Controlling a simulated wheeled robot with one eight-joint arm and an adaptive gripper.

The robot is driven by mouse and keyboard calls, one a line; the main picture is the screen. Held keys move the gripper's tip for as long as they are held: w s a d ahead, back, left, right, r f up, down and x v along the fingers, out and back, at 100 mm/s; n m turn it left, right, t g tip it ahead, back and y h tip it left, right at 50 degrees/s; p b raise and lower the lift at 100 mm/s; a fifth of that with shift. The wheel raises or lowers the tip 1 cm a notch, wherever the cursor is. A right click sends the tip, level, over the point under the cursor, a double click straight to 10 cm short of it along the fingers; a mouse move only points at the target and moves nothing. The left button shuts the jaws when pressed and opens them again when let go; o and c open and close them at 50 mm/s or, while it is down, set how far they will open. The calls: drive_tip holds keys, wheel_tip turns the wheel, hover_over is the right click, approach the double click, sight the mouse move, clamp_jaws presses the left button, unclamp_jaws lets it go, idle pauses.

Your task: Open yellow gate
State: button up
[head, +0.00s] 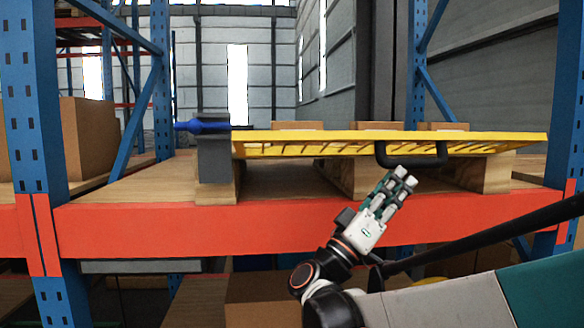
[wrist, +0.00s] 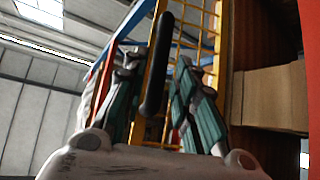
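The yellow gate (head: 320,138) is a mesh panel lying almost flat in the head view, above the orange shelf beam. Its left end meets a dark grey block (head: 214,160). A black bar handle (head: 412,160) sticks out from the gate's near side. My gripper (head: 405,174) is just below the handle, its fingers pointing up toward it. In the wrist view, the fingers of my gripper (wrist: 158,62) are spread, with the black handle (wrist: 157,70) lined up between them. I cannot tell whether they touch it. The yellow mesh (wrist: 196,22) shows behind.
A blue-tipped part (head: 203,125) sits on top of the grey block. Blue rack uprights (head: 28,100) stand at both sides. The orange beam (head: 200,225) runs below the gate. Wooden blocks (head: 350,178) and cardboard boxes (head: 95,135) sit on the rack.

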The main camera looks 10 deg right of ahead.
drive_tip(key=shift+g, duration=0.3)
drive_tip(key=v, duration=0.5)
drive_tip(key=shift+f, duration=0.15)
drive_tip(key=s+d+f+n+g+y+b, duration=0.1)
drive_tip(key=s+d+f+n+y+b, duration=0.2)
drive_tip(key=f, duration=0.6)
drive_tip(key=s+d+f+y+b, duration=0.2)
drive_tip(key=d+f+y+b, duration=0.25)
drive_tip(key=f, duration=0.55)
drive_tip(key=s+d+f+n+g+y+b, duration=0.1)
drive_tip(key=s+d+f+n+y+b, duration=0.2)
drive_tip(key=f, duration=0.6)
drive_tip(key=s+a+f+y+b, duration=0.3)
drive_tip(key=a+f+y, duration=0.1)
drive_tip(key=f, duration=0.3)
drive_tip(key=s+a+f+n+y+b, duration=0.1)
drive_tip(key=s+a+f+y+b, duration=0.2)
drive_tip(key=a+f+y, duration=0.2)
drive_tip(key=s+a+f+y+b, duration=0.4)
drive_tip(key=a+f, duration=0.2)
drive_tip(key=f, duration=0.3)
drive_tip(key=shift+a+f+y, duration=0.2)
drive_tip(key=shift+f+y, duration=0.15)
drive_tip(key=shift+f, duration=0.05)
